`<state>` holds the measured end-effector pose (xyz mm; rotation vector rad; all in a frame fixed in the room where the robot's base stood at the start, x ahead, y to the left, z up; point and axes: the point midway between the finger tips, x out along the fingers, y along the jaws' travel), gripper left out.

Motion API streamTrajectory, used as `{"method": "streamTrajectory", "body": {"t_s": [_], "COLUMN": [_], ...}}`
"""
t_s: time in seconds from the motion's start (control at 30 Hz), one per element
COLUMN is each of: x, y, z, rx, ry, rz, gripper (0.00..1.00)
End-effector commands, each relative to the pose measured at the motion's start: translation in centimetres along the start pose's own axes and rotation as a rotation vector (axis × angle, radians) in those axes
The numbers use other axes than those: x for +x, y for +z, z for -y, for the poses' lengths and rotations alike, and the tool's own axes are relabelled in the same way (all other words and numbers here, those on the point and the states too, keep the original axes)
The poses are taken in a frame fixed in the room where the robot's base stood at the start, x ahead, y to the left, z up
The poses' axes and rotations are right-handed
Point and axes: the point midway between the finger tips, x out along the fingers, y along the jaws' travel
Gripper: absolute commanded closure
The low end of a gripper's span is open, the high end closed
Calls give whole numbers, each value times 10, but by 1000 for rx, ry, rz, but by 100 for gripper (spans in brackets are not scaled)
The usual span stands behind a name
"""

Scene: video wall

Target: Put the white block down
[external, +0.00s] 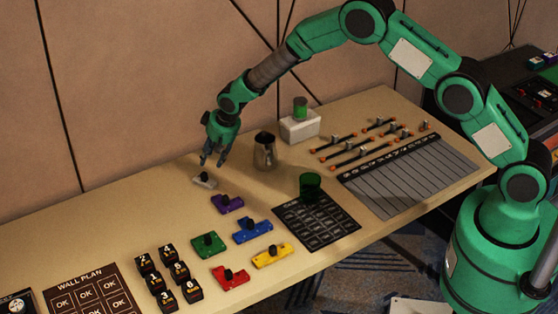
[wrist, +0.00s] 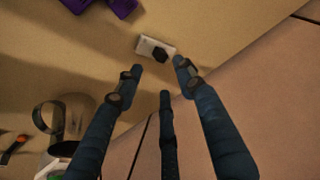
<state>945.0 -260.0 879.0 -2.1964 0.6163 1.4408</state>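The white block (external: 205,180), with a black knob on top, lies on the tan table near its back edge. It also shows in the wrist view (wrist: 146,46), just beyond the fingertips. My gripper (external: 213,162) has dark blue fingers and points down just above the block. In the wrist view my gripper (wrist: 158,72) has its fingers spread, with nothing between them. A small gap shows between the fingertips and the block.
A metal pitcher (external: 265,152) stands right of my gripper, with a white box (external: 300,127) behind it. A purple block (external: 227,204) lies in front, near green, blue, red and yellow ones. The wall (external: 130,90) is close behind. The table left of the white block is clear.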

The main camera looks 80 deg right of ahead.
Motion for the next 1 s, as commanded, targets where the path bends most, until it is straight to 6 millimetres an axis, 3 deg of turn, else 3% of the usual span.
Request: {"method": "streamTrajectory", "body": {"t_s": [0.2, 0.4, 1.0], "x": [-25, -35, -36], "y": [0, 0, 0], "z": [0, 0, 0], "rx": [0, 0, 0], "ry": [0, 0, 0], "rz": [0, 1, 1], "gripper": [62, 62, 62]}}
